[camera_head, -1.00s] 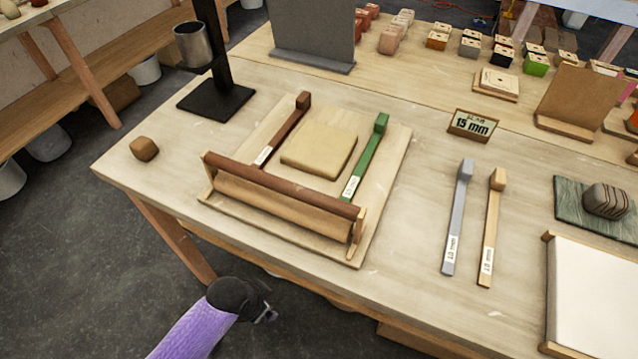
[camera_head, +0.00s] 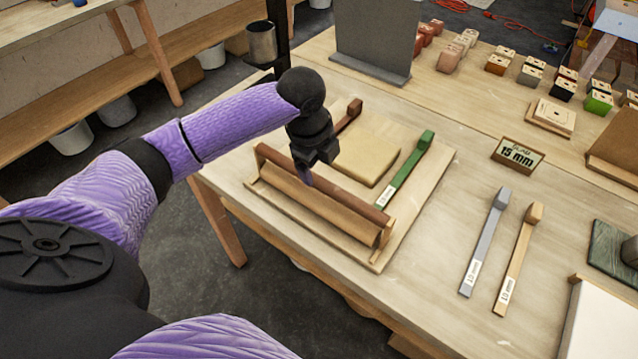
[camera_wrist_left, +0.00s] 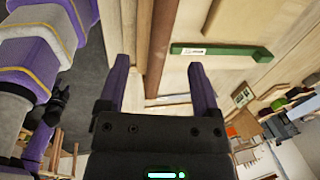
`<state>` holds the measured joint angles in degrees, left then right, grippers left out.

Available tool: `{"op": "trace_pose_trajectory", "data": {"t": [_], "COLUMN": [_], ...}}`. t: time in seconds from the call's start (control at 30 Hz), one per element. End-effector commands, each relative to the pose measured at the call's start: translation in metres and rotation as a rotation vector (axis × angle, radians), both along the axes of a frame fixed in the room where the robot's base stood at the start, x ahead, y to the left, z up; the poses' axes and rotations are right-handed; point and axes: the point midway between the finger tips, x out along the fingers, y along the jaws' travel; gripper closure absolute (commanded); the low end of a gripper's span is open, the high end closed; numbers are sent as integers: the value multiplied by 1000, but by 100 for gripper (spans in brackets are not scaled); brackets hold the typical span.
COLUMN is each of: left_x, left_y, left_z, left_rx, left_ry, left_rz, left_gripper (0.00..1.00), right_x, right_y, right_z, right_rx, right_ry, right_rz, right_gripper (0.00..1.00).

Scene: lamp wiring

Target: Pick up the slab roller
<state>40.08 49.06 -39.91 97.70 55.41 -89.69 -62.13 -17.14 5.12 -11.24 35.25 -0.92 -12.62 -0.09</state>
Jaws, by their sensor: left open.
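The slab roller (camera_head: 325,208) lies along the near side of a pale board on the table, with a dark brown bar, a lighter wooden bar and wooden end pieces. My left gripper (camera_head: 305,178) is over the roller's left half and points down at it, hiding part of the dark bar. In the left wrist view its two purple fingers (camera_wrist_left: 158,66) are spread apart. The roller's brown bars (camera_wrist_left: 158,40) run between and beyond them. The fingers are not closed on it, and I cannot tell whether they touch it.
A tan clay slab (camera_head: 367,160) lies behind the roller, between a brown strip (camera_head: 348,117) and a green strip (camera_head: 406,170). A dark post (camera_head: 279,35) with a metal cup (camera_head: 261,42) stands behind my left arm. The table right of the board is clear up to two strips.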

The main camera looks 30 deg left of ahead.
Motion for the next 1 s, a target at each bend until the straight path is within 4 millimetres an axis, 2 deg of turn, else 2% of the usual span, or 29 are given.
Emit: {"op": "trace_pose_trajectory", "data": {"t": [0.03, 0.1, 0.2, 0.37, 0.5, 0.6, 0.83, 0.87, 1.0], "left_x": [4, 7, 11, 15, 17, 20, 21, 21, 20], "left_y": [9, 13, 13, 13, 15, 15, 15, 15, 15], "left_z": [7, 2, -20, -44, -74, -86, -88, -87, -87], "left_rx": [9, 12, 12, 11, 11, 13, 14, 14, 13], "left_ry": [-3, 1, 5, 2, 3, 1, -1, -1, -1], "left_rz": [-7, -16, -18, -16, -16, -18, -19, -18, -18], "left_gripper": [18, 18, 18, 18, 18, 18, 18, 23, 52], "right_x": [0, 0, 0, -1, -2, -2, -2, -2, -3], "right_y": [0, 0, 0, -1, -2, -2, -2, -2, -2], "right_z": [0, -3, -10, -16, -24, -28, -27, -27, -27], "right_rx": [0, 0, 0, -1, -2, -2, -2, -3, -3], "right_ry": [-1, -1, 0, 2, 5, 6, 6, 7, 7], "right_rz": [0, 0, 1, 1, 2, 2, 2, 2, 2], "right_gripper": [33, 33, 33, 33, 33, 33, 33, 33, 33]}}
